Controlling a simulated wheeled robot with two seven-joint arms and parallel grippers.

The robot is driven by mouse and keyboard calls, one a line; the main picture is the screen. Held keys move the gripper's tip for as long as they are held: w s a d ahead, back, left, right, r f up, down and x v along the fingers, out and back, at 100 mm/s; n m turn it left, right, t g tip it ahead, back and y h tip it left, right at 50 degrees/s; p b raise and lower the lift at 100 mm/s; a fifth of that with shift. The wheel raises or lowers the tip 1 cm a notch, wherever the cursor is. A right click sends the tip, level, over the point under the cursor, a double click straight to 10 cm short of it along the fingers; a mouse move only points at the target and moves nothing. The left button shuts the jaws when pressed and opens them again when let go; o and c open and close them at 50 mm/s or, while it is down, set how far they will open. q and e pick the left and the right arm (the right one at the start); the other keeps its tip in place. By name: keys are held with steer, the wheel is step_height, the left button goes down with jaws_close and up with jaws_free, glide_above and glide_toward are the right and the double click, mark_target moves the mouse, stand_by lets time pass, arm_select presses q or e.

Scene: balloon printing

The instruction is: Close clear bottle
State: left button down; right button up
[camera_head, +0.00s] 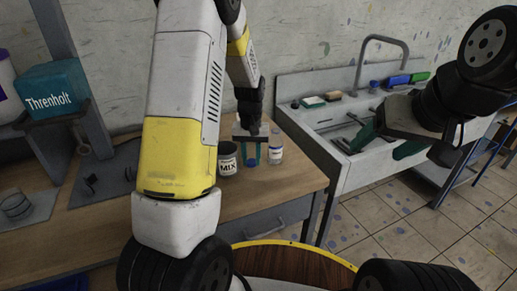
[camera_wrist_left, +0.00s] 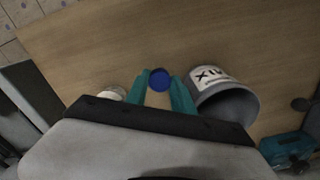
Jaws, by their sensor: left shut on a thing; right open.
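My left gripper (camera_head: 254,160) is low over the wooden table with its teal fingers shut on a small round blue cap (camera_wrist_left: 159,78). In the left wrist view the cap sits between the fingertips; I cannot tell what is beneath it. A small pale bottle (camera_head: 275,147) with a label stands just right of the left gripper. In the left wrist view the bottle (camera_wrist_left: 113,93) is mostly hidden behind the gripper, beside the left-hand finger. My right gripper (camera_head: 384,144) is open, with teal fingers apart and nothing seen between them, in front of the sink.
A grey cup labelled MIX (camera_head: 227,162) stands close to the left gripper's other side. A white sink (camera_head: 360,165) with sponges is at the right. A teal Threnholt box (camera_head: 55,90) is at the far left. The wooden table (camera_head: 265,185) has bare room in front.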

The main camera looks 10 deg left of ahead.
arm_select(q)
steer(key=s+d, duration=0.2)
steer(key=s, duration=0.2)
steer(key=s+d+r, duration=0.1)
steer(key=s, duration=0.3)
steer(key=s+d, duration=0.2)
steer(key=s, duration=0.2)
steer(key=shift+s+d+r, duration=0.2)
steer(key=shift+s+d, duration=0.15)
steer(key=shift+s, duration=0.05)
